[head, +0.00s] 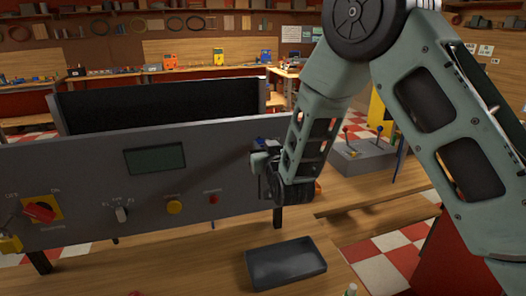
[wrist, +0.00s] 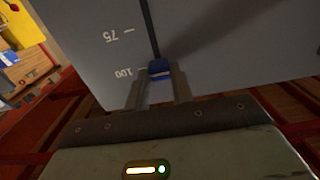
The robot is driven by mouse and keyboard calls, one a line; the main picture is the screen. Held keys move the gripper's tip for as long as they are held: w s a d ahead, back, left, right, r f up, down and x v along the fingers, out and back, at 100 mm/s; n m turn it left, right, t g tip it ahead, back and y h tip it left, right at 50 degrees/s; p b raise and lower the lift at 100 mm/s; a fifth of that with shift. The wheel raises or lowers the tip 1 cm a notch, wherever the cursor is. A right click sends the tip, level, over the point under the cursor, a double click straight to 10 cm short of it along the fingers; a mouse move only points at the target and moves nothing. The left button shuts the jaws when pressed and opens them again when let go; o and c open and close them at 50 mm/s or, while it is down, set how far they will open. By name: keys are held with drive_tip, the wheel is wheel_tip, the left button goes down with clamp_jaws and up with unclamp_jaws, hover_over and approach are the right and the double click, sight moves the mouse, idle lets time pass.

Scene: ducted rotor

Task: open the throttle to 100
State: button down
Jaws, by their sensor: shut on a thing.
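The throttle's blue knob (wrist: 160,71) sits in a dark slot on the grey panel (wrist: 85,25) in the wrist view. The knob is beside the "100" mark, at the end of the visible slot; the "75" mark is farther up the picture. My gripper (wrist: 161,88) is shut on the knob, one finger on each side. In the head view my gripper (head: 264,165) is at the right end of the grey panel (head: 90,160). My arm hides part of the panel there, and the slot's scale cannot be read in that view.
The panel also carries a display (head: 155,158), a red rotary switch (head: 39,211), a small selector (head: 121,214), a yellow button (head: 174,207) and a red button (head: 213,199). A dark tray (head: 286,263) lies on the wooden bench in front. A lever box (head: 362,158) stands behind my arm.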

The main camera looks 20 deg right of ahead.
drive_tip(key=shift+r, duration=0.35)
drive_tip(key=c, duration=1.2)
unclamp_jaws()
drive_tip(key=shift+f, duration=0.1)
drive_tip(key=shift+s+f, duration=0.1)
drive_tip(key=shift+s, duration=0.2)
drive_tip(key=s+b, duration=0.9)
drive_tip(key=s, duration=0.2)
drive_tip(key=shift+s+f, duration=0.15)
drive_tip(key=shift+f, duration=0.05)
